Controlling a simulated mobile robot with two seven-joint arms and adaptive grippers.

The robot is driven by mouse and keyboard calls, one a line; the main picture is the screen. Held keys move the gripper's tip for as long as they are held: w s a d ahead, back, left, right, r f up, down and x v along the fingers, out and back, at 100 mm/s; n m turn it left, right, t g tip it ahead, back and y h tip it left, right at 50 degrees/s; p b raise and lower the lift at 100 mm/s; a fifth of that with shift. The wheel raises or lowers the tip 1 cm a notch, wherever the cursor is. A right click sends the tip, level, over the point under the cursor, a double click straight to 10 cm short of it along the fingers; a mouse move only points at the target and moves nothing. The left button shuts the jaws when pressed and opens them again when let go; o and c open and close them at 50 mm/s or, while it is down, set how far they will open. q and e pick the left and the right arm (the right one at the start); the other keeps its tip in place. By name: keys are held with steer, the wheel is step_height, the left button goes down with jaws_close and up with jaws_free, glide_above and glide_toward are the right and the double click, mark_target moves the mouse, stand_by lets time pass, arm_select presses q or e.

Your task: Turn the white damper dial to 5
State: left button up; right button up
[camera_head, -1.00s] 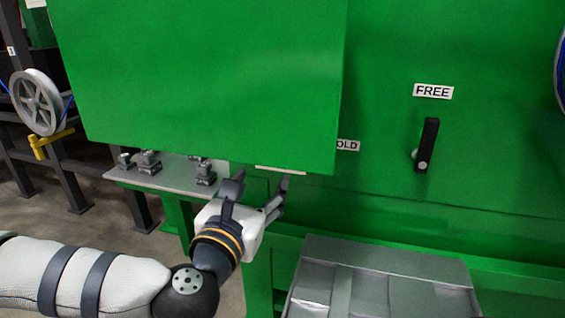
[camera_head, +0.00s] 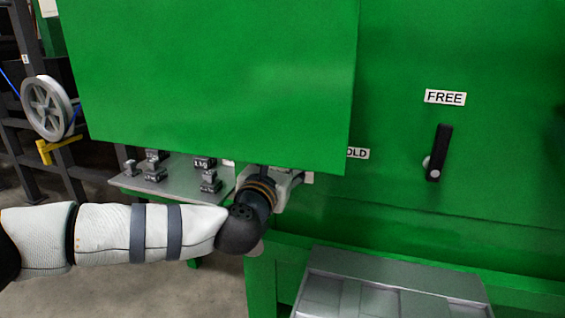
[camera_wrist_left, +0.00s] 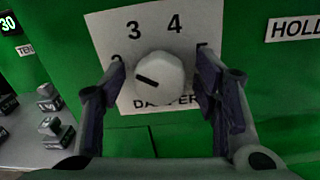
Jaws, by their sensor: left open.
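The white damper dial (camera_wrist_left: 160,74) sits on a white label plate (camera_wrist_left: 112,30) in the left wrist view. The plate shows a 3, a 4, a partly hidden 5 at the right and a partly hidden number at the left. A dark pointer mark on the dial points to the left and slightly up. My left gripper (camera_wrist_left: 160,95) is open, with one finger on each side of the dial; I cannot tell whether they touch it. In the head view my left gripper (camera_head: 285,182) is partly behind the green panel's lower edge, and the dial is hidden. My right gripper is not in view.
A large green panel (camera_head: 210,80) overhangs the left gripper. Several dark weights (camera_head: 155,172) stand on a grey shelf (camera_head: 135,183) to the left. A black lever (camera_head: 440,150) is under the FREE sign at the right. A grey metal box (camera_head: 390,280) stands below.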

arm_select(q)
steer(key=c, duration=1.1)
steer(key=shift+c, duration=0.2)
steer(key=m+p, duration=0.1)
steer(key=m, duration=0.4)
steer(key=m+p, duration=0.1)
steer(key=m, duration=0.4)
steer(key=shift+p, duration=0.35)
steer(key=m+p, duration=0.2)
steer(key=m, duration=0.4)
steer(key=shift+h, duration=0.3)
steer(key=shift+m+p, duration=0.65)
steer(key=shift+m, duration=1.35)
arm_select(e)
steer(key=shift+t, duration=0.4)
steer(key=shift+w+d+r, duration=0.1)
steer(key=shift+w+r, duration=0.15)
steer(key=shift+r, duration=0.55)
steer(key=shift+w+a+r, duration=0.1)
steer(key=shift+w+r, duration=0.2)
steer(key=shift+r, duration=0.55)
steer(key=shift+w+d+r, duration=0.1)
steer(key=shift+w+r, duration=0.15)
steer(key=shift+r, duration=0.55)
arm_select(q)
steer(key=shift+f+m, duration=0.1)
steer(key=shift+m, duration=0.2)
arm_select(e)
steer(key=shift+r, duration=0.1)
